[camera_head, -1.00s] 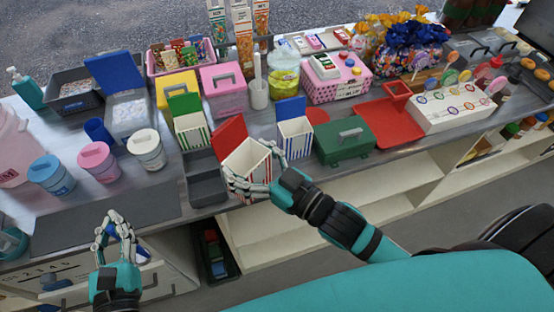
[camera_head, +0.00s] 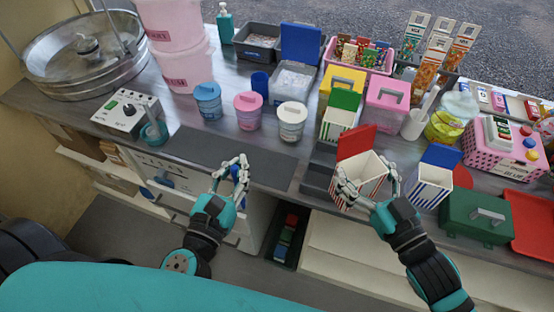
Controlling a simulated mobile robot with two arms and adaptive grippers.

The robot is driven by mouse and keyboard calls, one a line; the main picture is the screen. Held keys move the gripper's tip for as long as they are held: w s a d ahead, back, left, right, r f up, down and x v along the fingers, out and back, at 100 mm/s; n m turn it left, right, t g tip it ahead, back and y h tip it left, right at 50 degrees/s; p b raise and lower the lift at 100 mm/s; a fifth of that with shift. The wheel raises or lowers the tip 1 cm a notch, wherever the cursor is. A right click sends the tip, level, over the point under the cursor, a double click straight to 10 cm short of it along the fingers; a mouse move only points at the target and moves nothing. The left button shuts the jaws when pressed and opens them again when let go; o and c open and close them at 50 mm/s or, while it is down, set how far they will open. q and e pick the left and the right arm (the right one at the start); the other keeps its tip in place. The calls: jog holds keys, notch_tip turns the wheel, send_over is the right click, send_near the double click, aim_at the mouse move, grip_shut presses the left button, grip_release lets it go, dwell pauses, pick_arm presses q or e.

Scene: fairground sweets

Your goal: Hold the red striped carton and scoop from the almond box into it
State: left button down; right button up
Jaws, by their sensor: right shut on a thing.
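The red striped carton (camera_head: 367,184), white with red stripes and a raised red lid, is at the counter's front edge. My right gripper (camera_head: 368,186) is shut on it, one finger on each side. The carton's open top faces me and looks empty. My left gripper (camera_head: 233,164) is open and empty in front of the counter's front edge, left of the carton. An open box with a blue lid (camera_head: 300,42) and pale contents stands further back; I cannot tell whether it holds almonds. A small teal cup-like tool (camera_head: 153,133) is at left; I cannot tell if it is a scoop.
A green striped carton (camera_head: 337,124) and a blue striped carton (camera_head: 429,186) flank the held one. Lidded tubs (camera_head: 292,122) stand left of them. A dark mat (camera_head: 235,156) lies bare at the front. A green case (camera_head: 476,219) stands right; a large metal pan (camera_head: 85,60) stands far left.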

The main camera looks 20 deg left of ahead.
pick_arm(q)
jog(key=w+d+r+m+h, duration=0.1)
jog(key=w+d+r, duration=0.3)
jog(key=r, duration=0.3)
jog(key=w+d+r+h, duration=0.1)
jog(key=w+d+r, duration=0.2)
jog(key=r, duration=0.4)
jog(key=w+d+r+m+h, duration=0.1)
jog(key=w+d+r, duration=0.3)
jog(key=r, duration=0.3)
jog(key=s+d+r+m+h, duration=0.2)
jog(key=d+r+h, duration=0.1)
jog(key=d+r, duration=0.45)
jog(key=s+d+f+m+g+h, duration=0.2)
jog(key=s+d+m+g+h, duration=0.15)
jog(key=d, duration=0.35)
jog(key=w+a+f+n+h, duration=0.1)
jog(key=w+a+f+n, duration=0.8)
jog(key=a+f+n, duration=0.2)
jog(key=shift+a+n, duration=1.35)
jog(key=shift+n, duration=0.3)
